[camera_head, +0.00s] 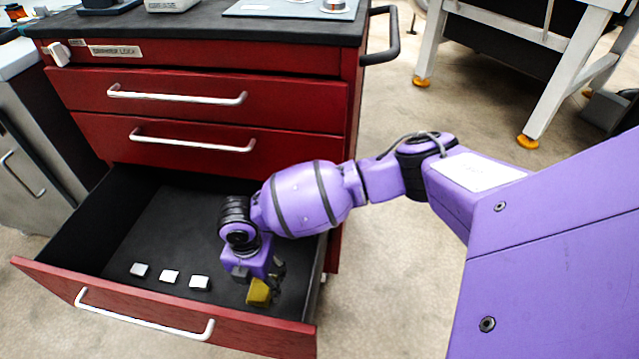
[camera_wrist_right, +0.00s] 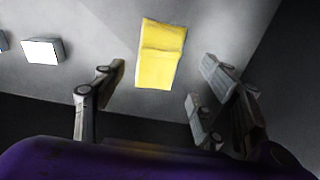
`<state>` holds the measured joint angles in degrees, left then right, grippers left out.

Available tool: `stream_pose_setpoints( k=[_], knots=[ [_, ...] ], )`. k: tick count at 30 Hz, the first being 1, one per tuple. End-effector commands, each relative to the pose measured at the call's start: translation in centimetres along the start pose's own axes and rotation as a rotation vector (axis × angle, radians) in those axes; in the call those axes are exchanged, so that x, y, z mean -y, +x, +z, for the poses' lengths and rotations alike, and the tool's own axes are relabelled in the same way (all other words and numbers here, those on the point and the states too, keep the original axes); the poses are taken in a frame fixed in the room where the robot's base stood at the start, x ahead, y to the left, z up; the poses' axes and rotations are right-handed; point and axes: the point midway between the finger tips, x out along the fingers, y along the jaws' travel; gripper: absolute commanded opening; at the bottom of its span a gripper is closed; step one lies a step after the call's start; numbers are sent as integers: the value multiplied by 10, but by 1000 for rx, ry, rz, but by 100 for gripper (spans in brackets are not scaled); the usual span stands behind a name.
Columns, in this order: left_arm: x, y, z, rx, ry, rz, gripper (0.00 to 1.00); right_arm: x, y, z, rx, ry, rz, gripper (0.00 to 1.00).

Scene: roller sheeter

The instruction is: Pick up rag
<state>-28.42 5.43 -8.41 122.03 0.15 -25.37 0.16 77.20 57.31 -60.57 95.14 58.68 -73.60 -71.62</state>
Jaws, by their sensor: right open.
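The rag is a folded yellow cloth (camera_head: 259,293) lying in the open bottom drawer, near its front right corner. In the right wrist view the rag (camera_wrist_right: 161,54) shows beyond the fingertips, between the two fingers in the picture. My right gripper (camera_head: 265,279) points down into the drawer above the rag. In the right wrist view its fingers (camera_wrist_right: 165,85) are spread wide, with nothing between their pads. The gripper hides part of the rag in the head view. My left gripper is in neither view.
The red cabinet's bottom drawer (camera_head: 150,306) is pulled out. Three small white blocks (camera_head: 169,277) lie in a row left of the rag, and the drawer's right wall (camera_head: 316,275) is close beside my gripper. Shut drawers (camera_head: 210,115) are above.

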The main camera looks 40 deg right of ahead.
Motion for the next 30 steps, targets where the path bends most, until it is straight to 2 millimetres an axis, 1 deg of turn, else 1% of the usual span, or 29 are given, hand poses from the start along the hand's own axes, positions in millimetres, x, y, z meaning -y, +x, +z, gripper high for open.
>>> stream_pose_setpoints(
  k=[1,3,5,7,12,13,23,30],
  knots=[
    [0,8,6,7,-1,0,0,-4,12,1,0,-2,2,65],
    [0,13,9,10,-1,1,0,-4,22,1,0,-2,2,65],
    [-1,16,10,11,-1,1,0,-4,29,2,1,-2,3,65],
    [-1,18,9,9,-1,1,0,-4,31,2,2,-2,4,65],
    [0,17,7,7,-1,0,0,-5,29,2,3,-2,6,65],
    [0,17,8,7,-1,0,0,-5,29,2,3,-2,6,64],
    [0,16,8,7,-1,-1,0,-4,29,2,3,-2,5,21],
    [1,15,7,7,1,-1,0,-5,28,2,3,-2,6,21]
  ],
)
